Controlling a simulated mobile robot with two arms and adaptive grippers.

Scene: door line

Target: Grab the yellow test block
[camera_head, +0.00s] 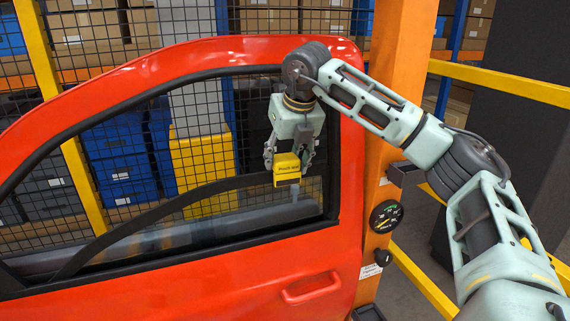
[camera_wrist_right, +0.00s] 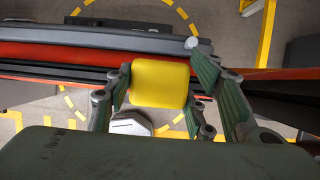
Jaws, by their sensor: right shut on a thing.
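The yellow test block (camera_head: 287,169) is a small yellow box with dark printing on its front. My right gripper (camera_head: 288,160) points down and is shut on it, with a finger on each side. The block is held up in front of the window opening of the red car door (camera_head: 230,265). In the right wrist view the yellow block (camera_wrist_right: 160,84) sits between the fingers of my right gripper (camera_wrist_right: 160,90), above the door's edge. My left gripper is in neither view.
An orange post (camera_head: 372,215) with a round gauge (camera_head: 386,216) and a small dark holder (camera_head: 402,173) stands right of the door. Yellow rails (camera_head: 500,83) run at the right. A wire mesh fence with shelves of boxes (camera_head: 120,165) stands behind the door.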

